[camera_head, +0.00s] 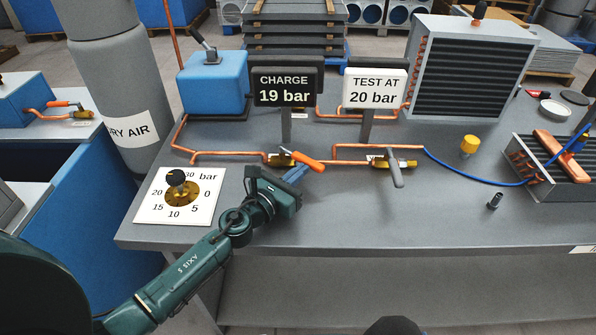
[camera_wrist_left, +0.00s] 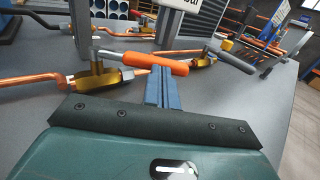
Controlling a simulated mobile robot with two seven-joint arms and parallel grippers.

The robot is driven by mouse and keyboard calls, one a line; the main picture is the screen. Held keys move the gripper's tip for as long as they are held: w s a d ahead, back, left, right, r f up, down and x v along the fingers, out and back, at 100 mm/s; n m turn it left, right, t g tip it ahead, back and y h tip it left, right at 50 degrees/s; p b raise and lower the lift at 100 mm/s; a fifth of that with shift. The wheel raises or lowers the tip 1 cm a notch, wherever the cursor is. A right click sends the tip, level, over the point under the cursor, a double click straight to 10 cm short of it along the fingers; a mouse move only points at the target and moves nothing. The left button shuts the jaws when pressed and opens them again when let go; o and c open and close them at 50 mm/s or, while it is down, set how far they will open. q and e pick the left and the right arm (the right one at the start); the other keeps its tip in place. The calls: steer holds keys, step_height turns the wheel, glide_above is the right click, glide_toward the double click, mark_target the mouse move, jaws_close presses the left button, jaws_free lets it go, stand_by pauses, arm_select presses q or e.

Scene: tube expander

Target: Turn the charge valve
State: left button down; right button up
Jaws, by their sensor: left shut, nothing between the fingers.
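The charge valve has a brass body (camera_head: 278,160) on the copper pipe below the CHARGE 19 bar sign (camera_head: 284,86). Its orange lever (camera_head: 309,161) points right and slightly toward me. In the left wrist view the lever (camera_wrist_left: 145,63) runs rightward from the brass body (camera_wrist_left: 100,78). My left gripper (camera_head: 296,174) is shut and empty, its blue fingers just on the near side of the lever. My right gripper is not in view.
A second brass valve with a grey lever (camera_head: 396,172) stands to the right, below the TEST AT 20 bar sign (camera_head: 375,87). A yellow-capped fitting (camera_head: 469,146) and blue hose (camera_head: 460,176) lie further right. The bench front is clear.

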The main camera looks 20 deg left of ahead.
mark_target(316, 163)
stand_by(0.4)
arm_select(q)
steer(key=shift+w+d+r+n+t+y+p, duration=0.1)
steer(key=shift+w+d+n+t+y+p, duration=0.3)
steer(key=shift+n+y, duration=0.45)
steer(key=n+y, duration=0.1)
steer(key=y, duration=0.1)
steer(key=w+d+n+y, duration=0.1)
steer(key=shift+w+d+y, duration=0.15)
steer(key=shift+w+y, duration=0.15)
steer(key=shift+y, duration=0.05)
steer(key=w+n+y, duration=0.1)
steer(key=y, duration=0.1)
steer(key=w+n+y, duration=0.1)
steer(key=y, duration=0.1)
steer(key=shift+d+n, duration=0.35)
steer(key=shift+d, duration=0.05)
steer(key=shift+w+b, duration=0.35)
steer(key=shift+w, duration=0.15)
